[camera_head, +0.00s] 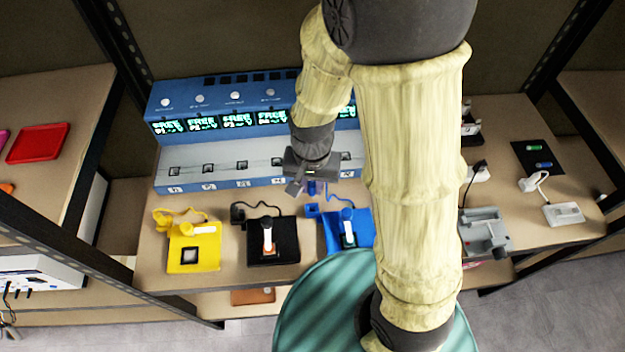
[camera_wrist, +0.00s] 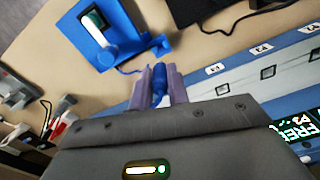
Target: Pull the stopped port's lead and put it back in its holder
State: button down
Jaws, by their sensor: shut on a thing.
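My gripper (camera_wrist: 159,88) is shut on the blue lead's plug (camera_wrist: 158,84); the fingers stand on either side of it. In the head view my gripper (camera_head: 308,186) hangs in front of the blue port unit (camera_head: 220,184), above its front edge. The plug appears clear of the port row. A blue cable runs from the plug toward the blue base (camera_wrist: 91,47), which carries a white and green handheld piece. The blue base (camera_head: 361,228) also shows in the head view, with a small blue holder (camera_head: 312,210) at its left. My arm hides part of the unit.
The readable screens (camera_head: 201,122) show FREE. A black base (camera_head: 283,250) and a yellow base (camera_head: 208,255), each with its own lead, stand left of the blue one. A grey device (camera_head: 484,228) and a white one (camera_head: 564,213) stand at the right.

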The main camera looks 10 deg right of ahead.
jog(key=shift+r, duration=0.1)
jog(key=w+r+p, duration=0.1)
jog(key=p, duration=0.4)
jog(key=shift+a, duration=0.15)
jog(key=p, duration=0.4)
jog(key=shift+w+a+p, duration=0.1)
jog(key=shift+w+p, duration=0.2)
jog(key=shift+w, duration=0.05)
jog(key=shift+f+p, duration=0.1)
jog(key=shift+p, duration=0.7)
jog(key=p, duration=0.5)
jog(key=shift+s+p, duration=0.15)
jog(key=shift+p, duration=0.25)
jog(key=shift+s+p, duration=0.1)
jog(key=shift+p, duration=0.6)
jog(key=p, duration=0.1)
jog(key=s+p, duration=0.1)
jog(key=p, duration=0.1)
jog(key=shift+d+f, duration=0.2)
jog(key=shift+s+f+p, duration=0.1)
jog(key=shift+f+p, duration=0.1)
jog(key=shift+p, duration=0.3)
jog(key=shift+f, duration=0.1)
